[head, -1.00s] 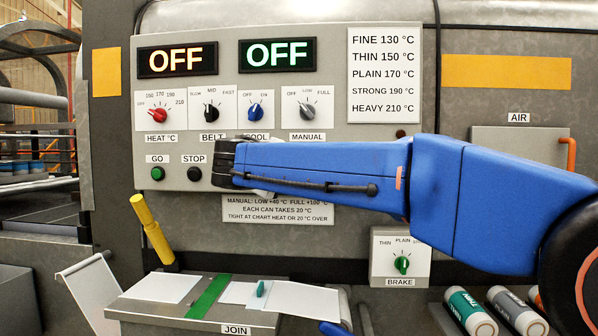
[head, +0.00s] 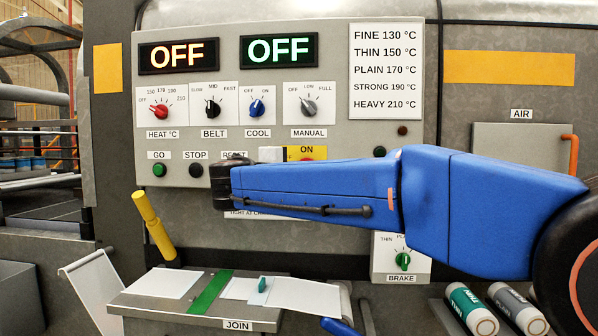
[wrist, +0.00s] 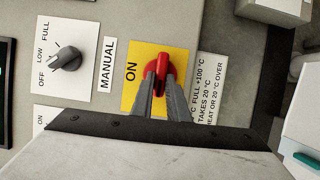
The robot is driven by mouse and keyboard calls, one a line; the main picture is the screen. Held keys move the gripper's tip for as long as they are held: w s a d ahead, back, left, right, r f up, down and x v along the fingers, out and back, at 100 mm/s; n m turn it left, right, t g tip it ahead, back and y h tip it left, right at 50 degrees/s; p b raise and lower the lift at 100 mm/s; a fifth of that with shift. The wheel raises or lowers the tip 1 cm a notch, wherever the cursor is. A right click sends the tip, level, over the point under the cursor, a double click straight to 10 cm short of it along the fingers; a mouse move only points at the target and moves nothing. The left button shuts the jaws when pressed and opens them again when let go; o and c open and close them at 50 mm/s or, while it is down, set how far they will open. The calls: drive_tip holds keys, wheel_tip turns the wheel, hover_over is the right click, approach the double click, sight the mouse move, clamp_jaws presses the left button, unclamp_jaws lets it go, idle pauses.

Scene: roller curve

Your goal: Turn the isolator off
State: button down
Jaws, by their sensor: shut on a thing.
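The isolator is a red handle (wrist: 159,69) on a yellow plate (wrist: 133,98) marked ON in the wrist view. My gripper (wrist: 161,88) has its two grey fingers closed around the red handle, one on each side. In the head view, part of the yellow plate (head: 318,152) with ON shows above my blue arm. The handle and fingers are hidden there behind my arm, and the exact angle of the handle is hard to tell.
The MANUAL dial (head: 309,106), COOL dial (head: 256,107), GO button (head: 159,170) and STOP button (head: 196,170) are close above or left. Both displays (head: 178,54) read OFF. A yellow lever (head: 153,225) stands left, above the JOIN table (head: 160,305). The BRAKE dial (head: 403,261) is below my arm.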

drive_tip(key=shift+f, duration=0.1)
drive_tip(key=c, duration=1.7)
unclamp_jaws()
drive_tip(key=v, duration=1.7)
drive_tip(key=shift+s+a, duration=0.15)
drive_tip(key=shift+s, duration=0.05)
